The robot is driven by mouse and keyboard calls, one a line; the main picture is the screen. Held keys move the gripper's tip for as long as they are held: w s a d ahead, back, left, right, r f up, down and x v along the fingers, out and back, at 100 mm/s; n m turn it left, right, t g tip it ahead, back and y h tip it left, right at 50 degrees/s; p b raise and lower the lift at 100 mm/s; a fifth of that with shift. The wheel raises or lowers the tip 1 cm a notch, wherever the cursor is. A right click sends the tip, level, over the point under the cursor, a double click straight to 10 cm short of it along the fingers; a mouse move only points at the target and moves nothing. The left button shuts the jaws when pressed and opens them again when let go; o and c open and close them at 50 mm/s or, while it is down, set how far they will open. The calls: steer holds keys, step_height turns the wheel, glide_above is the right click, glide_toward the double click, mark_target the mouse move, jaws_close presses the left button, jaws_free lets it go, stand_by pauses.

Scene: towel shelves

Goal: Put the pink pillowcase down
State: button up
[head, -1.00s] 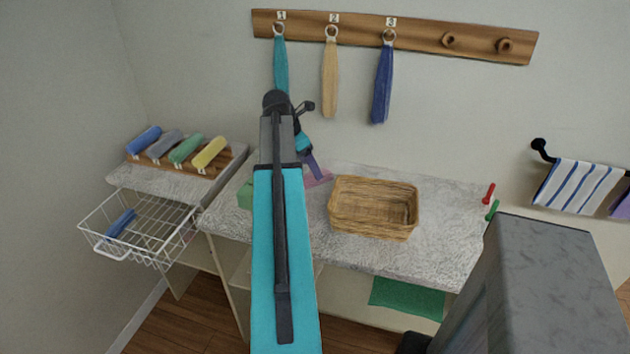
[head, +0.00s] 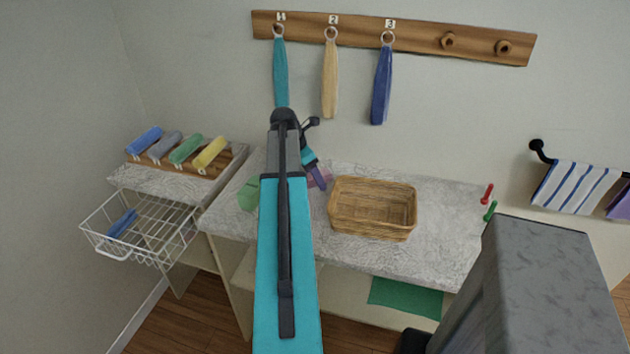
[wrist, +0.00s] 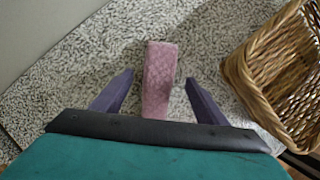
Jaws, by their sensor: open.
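The pink pillowcase (wrist: 159,72) is a folded, patterned strip lying on the speckled counter (wrist: 95,65) in the wrist view. My gripper (wrist: 159,78) is open, with one purple finger on each side of the pillowcase and a visible gap to each. In the head view my gripper (head: 318,180) is low over the counter's back part, left of the wicker basket. Only a bit of the pillowcase (head: 326,174) shows there; my arm and fingers hide the rest.
The wicker basket (head: 372,232) stands close right of the pillowcase. A green cloth (head: 248,194) lies on the counter to the left. Hanging cloths, including a teal one (head: 280,75), are on the wall behind. Bare counter (head: 445,225) extends right of the basket.

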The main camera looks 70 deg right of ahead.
stand_by(0.4)
steer(key=c, duration=1.3)
steer(key=shift+r, duration=0.2)
steer(key=shift+r+b, duration=0.8)
steer(key=shift+r, duration=4.05)
